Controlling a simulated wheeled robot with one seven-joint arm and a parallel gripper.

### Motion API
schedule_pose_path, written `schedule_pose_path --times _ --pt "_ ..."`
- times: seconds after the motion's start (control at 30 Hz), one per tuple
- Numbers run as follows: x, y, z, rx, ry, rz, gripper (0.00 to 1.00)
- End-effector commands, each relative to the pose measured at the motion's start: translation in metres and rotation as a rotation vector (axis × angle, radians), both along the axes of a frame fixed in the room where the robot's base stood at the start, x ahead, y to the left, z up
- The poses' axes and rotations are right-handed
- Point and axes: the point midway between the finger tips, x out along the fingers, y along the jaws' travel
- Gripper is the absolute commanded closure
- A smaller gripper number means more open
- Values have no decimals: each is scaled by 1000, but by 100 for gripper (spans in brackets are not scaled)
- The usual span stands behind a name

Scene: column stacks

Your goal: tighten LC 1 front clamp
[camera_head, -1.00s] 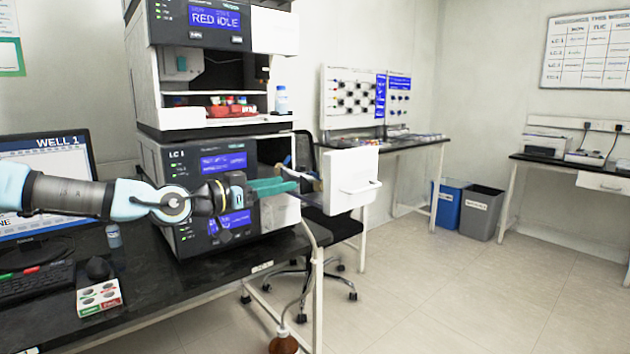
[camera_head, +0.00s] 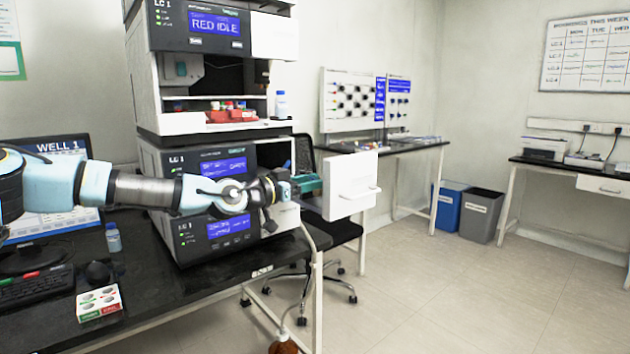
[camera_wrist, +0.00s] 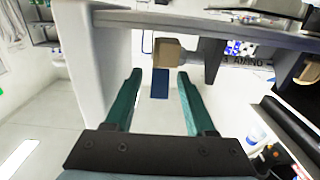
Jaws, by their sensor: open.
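The LC 1 unit (camera_head: 165,160) stands on the bench, its white door (camera_head: 350,187) swung open to the right. My gripper (camera_head: 309,184) reaches past the unit's front right side, near the open door. In the wrist view my gripper (camera_wrist: 159,74) has its two green fingers apart, with nothing held between them. A tan block (camera_wrist: 168,52) shows just beyond the fingertips, attached near a grey part. It may be the front clamp, but I cannot tell for certain. A small blue piece (camera_wrist: 160,84) shows below it, between the fingers. In the head view my arm hides the clamp area.
The upper LC 1 unit (camera_head: 170,95) is stacked above, with a small bottle (camera_head: 280,104) on its ledge. A monitor (camera_head: 55,160), a keyboard (camera_head: 35,288) and a small box (camera_head: 99,302) are on the bench at left. A chair (camera_head: 345,228) stands behind the door.

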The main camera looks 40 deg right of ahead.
Motion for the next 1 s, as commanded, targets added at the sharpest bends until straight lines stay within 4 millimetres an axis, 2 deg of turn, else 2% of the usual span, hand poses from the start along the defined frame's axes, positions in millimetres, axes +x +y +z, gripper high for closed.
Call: schedule_pose_path --times 0.1,0.57,1.0 --pt "0 0 0 0 0 0 47" --pt "0 0 0 0 0 0 99" --pt "0 0 1 6 -1 0 100"
